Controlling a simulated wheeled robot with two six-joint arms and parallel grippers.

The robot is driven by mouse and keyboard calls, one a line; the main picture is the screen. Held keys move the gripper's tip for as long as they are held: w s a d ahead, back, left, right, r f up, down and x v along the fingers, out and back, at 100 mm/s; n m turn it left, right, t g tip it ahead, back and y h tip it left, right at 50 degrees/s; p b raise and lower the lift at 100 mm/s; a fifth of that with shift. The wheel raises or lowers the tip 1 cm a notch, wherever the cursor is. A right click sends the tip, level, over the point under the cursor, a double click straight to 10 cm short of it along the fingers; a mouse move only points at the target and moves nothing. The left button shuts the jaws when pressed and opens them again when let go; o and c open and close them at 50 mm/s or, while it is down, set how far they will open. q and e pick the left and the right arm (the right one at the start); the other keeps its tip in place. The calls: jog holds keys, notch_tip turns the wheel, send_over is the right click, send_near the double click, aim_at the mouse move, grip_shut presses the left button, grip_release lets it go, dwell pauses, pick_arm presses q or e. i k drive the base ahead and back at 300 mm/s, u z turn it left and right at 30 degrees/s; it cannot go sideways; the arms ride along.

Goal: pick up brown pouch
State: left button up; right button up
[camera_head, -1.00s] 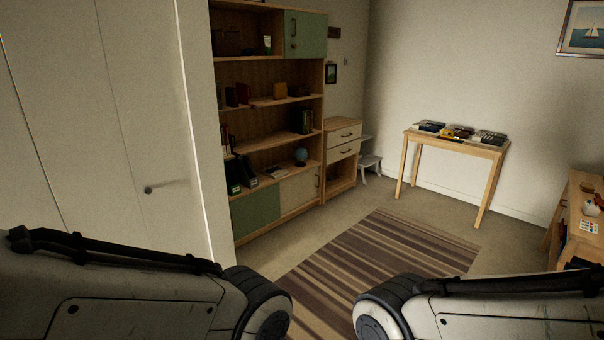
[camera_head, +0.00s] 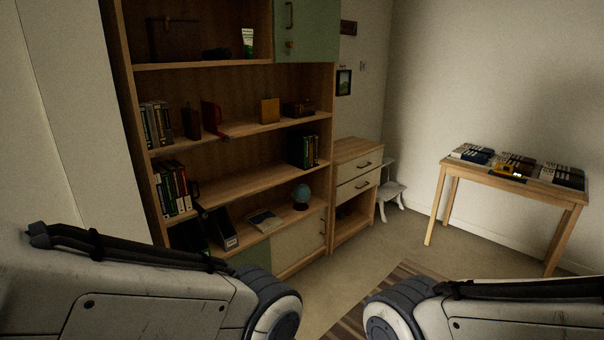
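I cannot tell for certain which thing is the brown pouch. A low, dark brown item (camera_head: 298,108) lies at the right of the bookshelf's second shelf and may be it. A dark brown, case-like item (camera_head: 173,39) stands on the dim top shelf. Only upper links of both my arms show at the bottom corners. Neither gripper is in view, and both are far from the shelf.
The wooden bookshelf (camera_head: 236,182) holds books, a tan block (camera_head: 270,110) and a globe (camera_head: 301,196). A drawer cabinet (camera_head: 357,187) and white stool (camera_head: 389,190) stand right of it. A table (camera_head: 508,180) carries several boxes. Floor (camera_head: 350,280) between is clear.

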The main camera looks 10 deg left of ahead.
aim_at(190, 117)
jog(key=i, duration=1.4)
jog(key=z, duration=0.75)
jog(key=i, duration=1.3)
jog(key=u, duration=1.95)
